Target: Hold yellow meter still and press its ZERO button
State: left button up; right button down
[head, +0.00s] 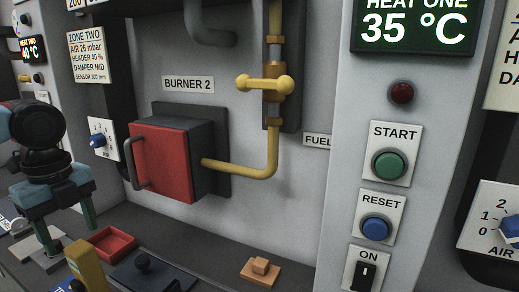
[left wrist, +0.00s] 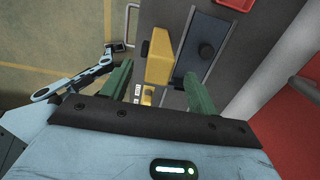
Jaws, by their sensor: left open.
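The yellow meter (head: 86,266) stands at the bottom left of the head view on the dark ledge, cut off by the frame edge. In the left wrist view the meter (left wrist: 159,55) shows as a yellow block between and beyond my green fingers. My left gripper (head: 70,240) is open above the ledge, behind and left of the meter in the head view. In the left wrist view its fingertips (left wrist: 158,72) are apart, one on each side of the meter, with gaps visible. I cannot make out the ZERO button. My right gripper is not in view.
A dark blue plate with a black knob (head: 144,264) lies right of the meter. A red tray (head: 108,243) is behind it. An orange block (head: 261,268) sits farther right. The red burner door (head: 160,163) with its handle juts out above the ledge.

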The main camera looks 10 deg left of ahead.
pick_arm(q)
notch_tip(320, 180, up, 6)
jog(key=shift+f, duration=0.15)
